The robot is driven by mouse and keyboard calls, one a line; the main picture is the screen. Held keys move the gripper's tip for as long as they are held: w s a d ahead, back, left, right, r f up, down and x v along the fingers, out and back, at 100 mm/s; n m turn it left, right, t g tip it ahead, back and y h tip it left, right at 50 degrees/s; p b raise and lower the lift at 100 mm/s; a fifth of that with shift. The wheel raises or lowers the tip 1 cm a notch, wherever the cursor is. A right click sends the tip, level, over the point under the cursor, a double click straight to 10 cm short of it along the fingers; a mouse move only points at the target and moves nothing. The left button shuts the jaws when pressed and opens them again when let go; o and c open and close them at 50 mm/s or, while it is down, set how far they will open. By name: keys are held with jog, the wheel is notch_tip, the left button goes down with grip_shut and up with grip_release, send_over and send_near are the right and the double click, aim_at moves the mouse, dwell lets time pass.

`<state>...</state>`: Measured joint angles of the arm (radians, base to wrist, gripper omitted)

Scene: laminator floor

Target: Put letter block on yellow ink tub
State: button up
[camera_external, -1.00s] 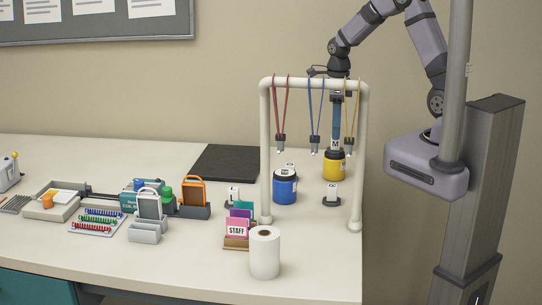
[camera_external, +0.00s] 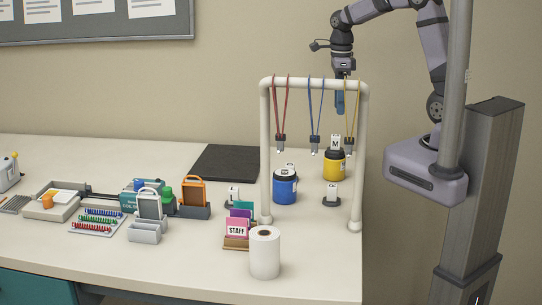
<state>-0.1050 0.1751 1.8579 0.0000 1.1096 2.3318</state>
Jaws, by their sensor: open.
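The yellow ink tub (camera_external: 334,167) with a dark lid stands at the back right of the table, behind the white rack. A white letter block (camera_external: 335,142) marked M sits upright on top of its lid. My gripper (camera_external: 340,108) is above the block and clear of it, open and empty, with its fingers pointing down behind the rack's top bar. Other white letter blocks stand on dark bases in front, one at the right (camera_external: 331,190) and one at the left (camera_external: 234,194).
The white rack (camera_external: 315,83) with hanging red, blue and yellow lanyards stands in front of the tub. A blue ink tub (camera_external: 285,187) is to the left, with a white block by its top. A paper roll (camera_external: 265,252) stands at the front. The black mat (camera_external: 226,161) is bare.

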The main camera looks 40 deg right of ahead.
jog(key=s+d+f+n, duration=0.2)
jog(key=s+f+n, duration=0.2)
jog(key=s+n, duration=0.3)
jog(key=s+d+f+n, duration=0.2)
jog(key=s+f+n, duration=0.3)
jog(key=n, duration=1.3)
jog(key=s, duration=0.3)
jog(key=shift+n, duration=0.3)
